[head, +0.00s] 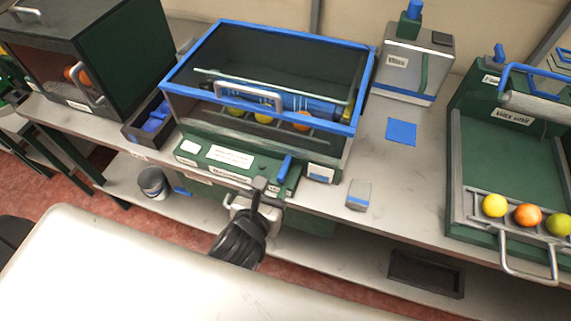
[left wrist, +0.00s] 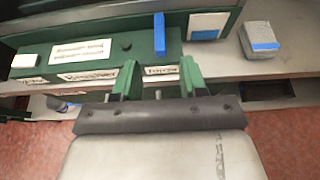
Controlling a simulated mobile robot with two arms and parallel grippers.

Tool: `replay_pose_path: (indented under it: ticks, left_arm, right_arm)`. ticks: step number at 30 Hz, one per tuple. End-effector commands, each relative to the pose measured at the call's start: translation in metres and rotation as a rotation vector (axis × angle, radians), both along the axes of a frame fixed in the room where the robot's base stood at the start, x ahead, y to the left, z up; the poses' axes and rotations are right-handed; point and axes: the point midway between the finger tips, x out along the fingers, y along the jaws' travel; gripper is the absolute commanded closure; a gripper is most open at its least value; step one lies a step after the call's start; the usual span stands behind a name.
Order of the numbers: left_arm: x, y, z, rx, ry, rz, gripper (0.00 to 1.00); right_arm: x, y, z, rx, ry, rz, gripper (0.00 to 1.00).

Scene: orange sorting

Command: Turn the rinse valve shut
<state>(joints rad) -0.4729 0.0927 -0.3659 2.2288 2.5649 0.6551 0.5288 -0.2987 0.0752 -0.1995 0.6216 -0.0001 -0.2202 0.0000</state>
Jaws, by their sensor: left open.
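The rinse valve has a blue lever (head: 285,167) at the right end of the washer's green front panel (head: 230,170). In the left wrist view the blue lever (left wrist: 159,35) stands upright above a small white label (left wrist: 160,71). My left gripper (head: 262,187) is just in front of the panel, below and left of the lever in the head view. In the left wrist view its two fingers (left wrist: 161,82) are apart with nothing between them, and the lever is beyond them, apparently not touched. My right gripper is not in view.
The blue-framed washer (head: 190,62) holds several fruits behind its handle. A small grey block with a blue band (head: 359,195) lies on the bench right of the lever. The wax unit (head: 512,150) with three fruits is at right. Bare bench (head: 400,185) lies between.

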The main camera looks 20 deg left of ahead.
Motion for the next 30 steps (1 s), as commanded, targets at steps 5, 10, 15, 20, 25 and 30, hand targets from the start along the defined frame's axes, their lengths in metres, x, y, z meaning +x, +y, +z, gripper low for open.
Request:
replay_pose_path:
  ticks: [5,10,15,20,25,30]
  left_arm:
    - [0.033,-0.001,-0.011,0.002,-0.003,0.001,0.57]
    - [0.062,-0.002,-0.023,0.003,-0.002,0.001,0.57]
    - [0.08,-0.002,-0.032,0.004,-0.002,0.0,0.57]
    - [0.086,-0.003,-0.035,0.003,-0.002,0.0,0.57]
    - [0.087,-0.003,-0.035,0.003,-0.002,0.001,0.57]
    - [0.087,-0.003,-0.035,0.004,-0.002,0.0,0.73]
  right_arm:
    - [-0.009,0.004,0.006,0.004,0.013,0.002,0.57]
    - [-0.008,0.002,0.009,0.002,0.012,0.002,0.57]
    - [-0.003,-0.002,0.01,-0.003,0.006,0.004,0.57]
    - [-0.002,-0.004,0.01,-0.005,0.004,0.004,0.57]
    - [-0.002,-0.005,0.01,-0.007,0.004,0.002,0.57]
    - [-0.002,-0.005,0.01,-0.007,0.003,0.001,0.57]
